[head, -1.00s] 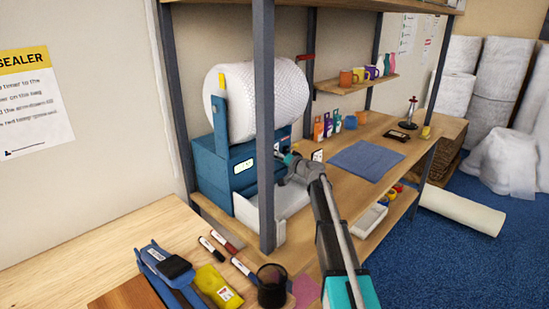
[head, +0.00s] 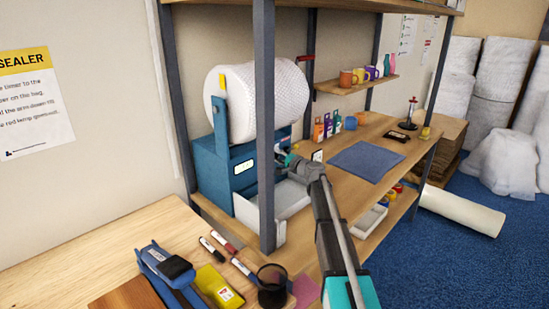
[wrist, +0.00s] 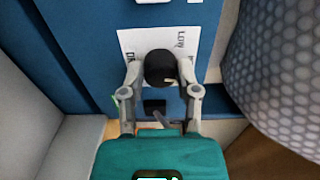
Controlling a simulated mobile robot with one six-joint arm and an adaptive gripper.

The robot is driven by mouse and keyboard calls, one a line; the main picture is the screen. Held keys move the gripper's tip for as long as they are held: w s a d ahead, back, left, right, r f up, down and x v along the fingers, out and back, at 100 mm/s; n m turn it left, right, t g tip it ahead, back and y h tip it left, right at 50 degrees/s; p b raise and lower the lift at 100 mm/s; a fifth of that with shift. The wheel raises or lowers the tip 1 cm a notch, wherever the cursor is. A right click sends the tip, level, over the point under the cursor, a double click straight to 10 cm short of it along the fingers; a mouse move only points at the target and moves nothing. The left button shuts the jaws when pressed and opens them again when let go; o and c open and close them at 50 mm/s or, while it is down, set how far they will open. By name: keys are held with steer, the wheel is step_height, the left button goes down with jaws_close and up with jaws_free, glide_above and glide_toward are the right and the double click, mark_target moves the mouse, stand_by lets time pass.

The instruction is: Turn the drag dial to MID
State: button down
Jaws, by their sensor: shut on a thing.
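The drag dial (wrist: 160,67) is a round black knob on a white label plate on the blue machine (wrist: 85,50). In the wrist view my gripper (wrist: 160,75) has one finger on each side of the knob and is shut on it. A pale pointer mark shows at the knob's lower right. "LOW" shows on the label at the upper right; other lettering at the left is partly covered. In the head view the machine (head: 215,165) carries a large bubble wrap roll (head: 270,95); my gripper (head: 284,156) is at its right side, and the dial itself is hidden.
A grey shelf post (head: 264,130) stands in front of the machine, left of my arm. A white tray (head: 287,200) lies below my gripper. A blue mat (head: 367,160) lies to the right. Markers, a blue sealer (head: 170,268) and a dark cup (head: 272,285) are on the near bench.

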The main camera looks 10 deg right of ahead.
steer(key=shift+d, duration=0.2)
steer(key=c, duration=0.5)
jaws_free()
steer(key=shift+o, duration=0.9)
steer(key=shift+a, duration=0.1)
steer(key=v, duration=1.2)
